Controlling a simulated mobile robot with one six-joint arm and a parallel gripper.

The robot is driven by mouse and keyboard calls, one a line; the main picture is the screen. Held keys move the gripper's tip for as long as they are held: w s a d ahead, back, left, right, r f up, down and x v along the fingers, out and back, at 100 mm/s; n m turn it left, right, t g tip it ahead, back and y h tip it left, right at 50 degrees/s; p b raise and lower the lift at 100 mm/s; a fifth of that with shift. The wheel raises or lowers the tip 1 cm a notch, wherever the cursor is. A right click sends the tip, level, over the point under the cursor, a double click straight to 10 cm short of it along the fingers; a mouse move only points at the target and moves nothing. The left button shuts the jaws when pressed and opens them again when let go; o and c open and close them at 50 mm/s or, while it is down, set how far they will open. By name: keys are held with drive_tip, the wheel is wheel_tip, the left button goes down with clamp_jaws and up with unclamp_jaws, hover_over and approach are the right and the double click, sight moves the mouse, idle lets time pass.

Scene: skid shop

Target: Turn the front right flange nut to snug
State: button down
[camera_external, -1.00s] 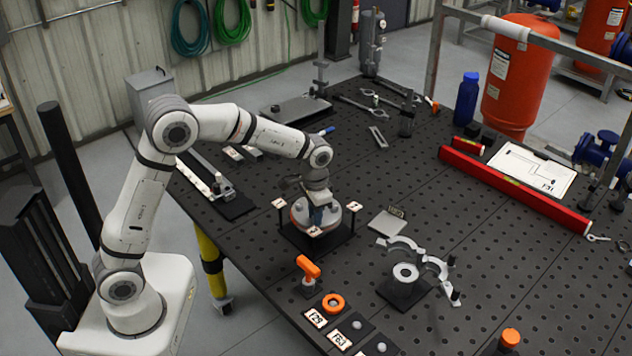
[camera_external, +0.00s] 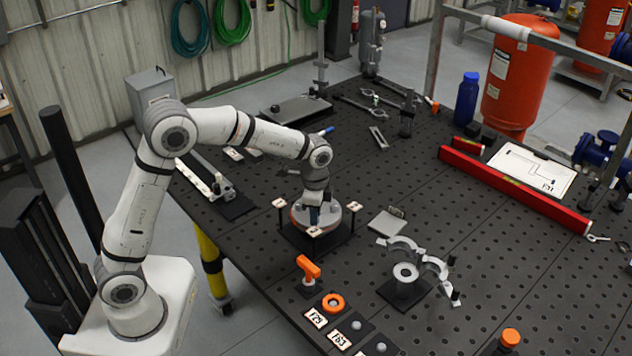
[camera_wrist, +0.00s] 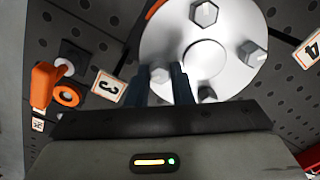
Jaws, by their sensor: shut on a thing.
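A round pale metal flange (camera_external: 329,217) sits on a dark stand on the table, with number cards around it. It shows in the wrist view (camera_wrist: 205,55) with several hex nuts near its rim and a round raised centre. My gripper (camera_external: 315,222) points down at the flange's near side. In the wrist view its two dark fingers (camera_wrist: 159,82) are on either side of one flange nut (camera_wrist: 159,72), beside card 3, and are shut on it. Another nut (camera_wrist: 203,13) is at the top, one (camera_wrist: 252,53) at the right, and a darker one (camera_wrist: 207,94) partly hidden low.
Number cards (camera_external: 314,232) stand on posts close around the flange. An orange-handled tool (camera_external: 308,267) and an orange ring (camera_external: 333,303) are in front. A grey clamp-like fixture (camera_external: 405,272) is to the right.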

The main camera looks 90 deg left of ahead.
drive_tip(key=shift+w+a+r, duration=0.1)
drive_tip(key=shift+r, duration=0.2)
drive_tip(key=c, duration=1.7)
unclamp_jaws()
drive_tip(key=o, duration=0.4)
drive_tip(key=shift+f, duration=0.2)
